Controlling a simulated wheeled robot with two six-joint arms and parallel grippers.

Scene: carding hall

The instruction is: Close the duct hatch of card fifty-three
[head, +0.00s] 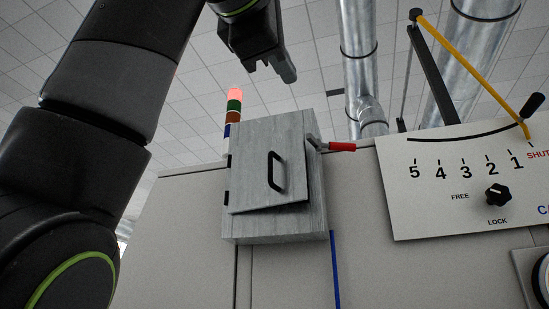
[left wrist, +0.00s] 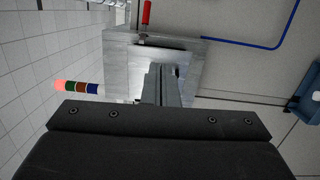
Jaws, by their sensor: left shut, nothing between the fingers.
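The duct hatch is a grey metal door (head: 252,180) with a black handle (head: 274,172) and black hinges on its left side. It sits on a grey box (head: 318,210) and looks slightly ajar, with a dark gap along its lower edge. A red-handled latch (head: 341,146) sticks out to the right of the box; it also shows in the left wrist view (left wrist: 147,13). My left gripper (head: 287,74) is shut and empty, above the box in the head view. In the left wrist view its fingers (left wrist: 164,84) overlap the box (left wrist: 120,50). My right gripper is out of view.
A signal light (head: 234,108) stands behind the box. At right is a panel (head: 425,205) with a scale, a FREE/LOCK knob (head: 497,194) and a yellow lever (head: 472,70). Metal ducts (head: 358,50) rise behind. A blue line (head: 335,270) runs down below the box.

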